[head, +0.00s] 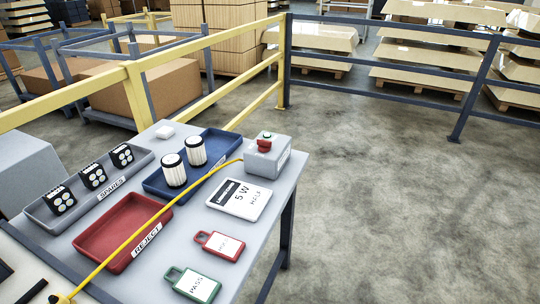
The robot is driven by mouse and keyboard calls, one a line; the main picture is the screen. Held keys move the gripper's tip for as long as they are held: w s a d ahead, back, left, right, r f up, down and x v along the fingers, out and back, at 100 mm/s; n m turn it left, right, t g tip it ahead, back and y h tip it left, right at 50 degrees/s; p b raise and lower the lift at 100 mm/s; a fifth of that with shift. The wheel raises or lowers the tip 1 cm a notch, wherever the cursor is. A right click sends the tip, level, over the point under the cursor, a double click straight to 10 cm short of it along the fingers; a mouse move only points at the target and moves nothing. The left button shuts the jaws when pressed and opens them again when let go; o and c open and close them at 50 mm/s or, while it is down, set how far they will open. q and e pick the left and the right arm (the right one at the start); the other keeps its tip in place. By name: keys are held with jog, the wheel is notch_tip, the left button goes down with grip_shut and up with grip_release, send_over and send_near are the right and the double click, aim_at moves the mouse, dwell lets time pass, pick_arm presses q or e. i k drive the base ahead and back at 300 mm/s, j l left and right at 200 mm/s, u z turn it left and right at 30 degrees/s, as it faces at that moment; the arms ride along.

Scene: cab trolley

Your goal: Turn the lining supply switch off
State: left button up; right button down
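No switch with a readable "lining supply" label shows in the head view. A grey box (267,156) stands at the far right corner of the grey table (222,262). It has a red knob or button (264,145) with a green part on top, and a small label on its right side too small to read. I cannot tell whether it is the lining supply switch or which state it is in. A yellow cable (150,222) runs from this box to the lower left. Neither of my grippers is in view.
A grey SPARES tray (73,212) holds three black lamp blocks. A blue tray (154,184) holds two white cylinders. The red REJECT tray (105,240) is empty. A 5 W plate (238,199), a red tag (219,244) and a green PASS tag (192,285) lie in front. Yellow rails (190,47) stand behind.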

aim_at(264, 146)
jog(key=i+l+u, duration=0.35)
jog(key=u, duration=0.15)
jog(key=i+l+u, duration=0.45)
jog(key=k, duration=0.1)
